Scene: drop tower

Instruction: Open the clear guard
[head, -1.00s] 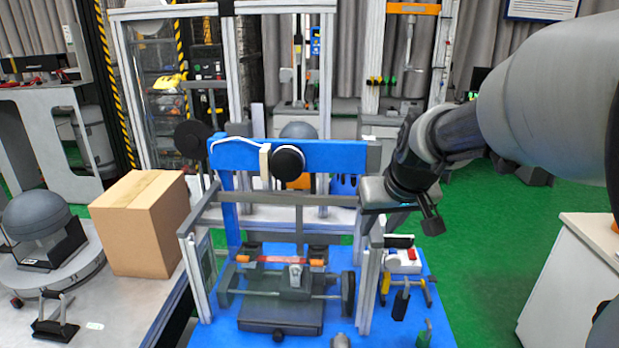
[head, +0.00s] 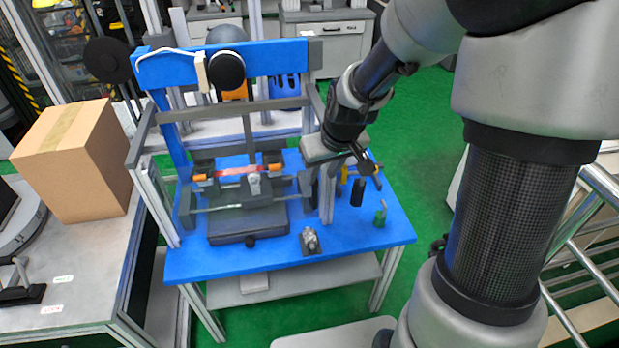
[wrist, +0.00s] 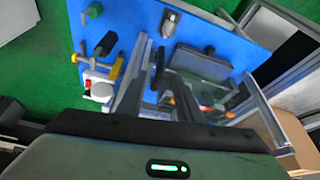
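The drop tower stands on a blue table (head: 215,262), with a blue beam (head: 285,55) across its top. A grey frame with a crossbar (head: 215,112) and posts stands around its front. The clear guard is hard to make out; its panel does not show distinctly from the frame.
A cardboard box (head: 85,165) stands on the bench at the left. A grey block (head: 248,220), a small metal piece (head: 310,240) and a green item (head: 380,213) are on the blue table. Metal rails (head: 580,225) are at the right. Green floor (head: 430,110) is open behind the table.

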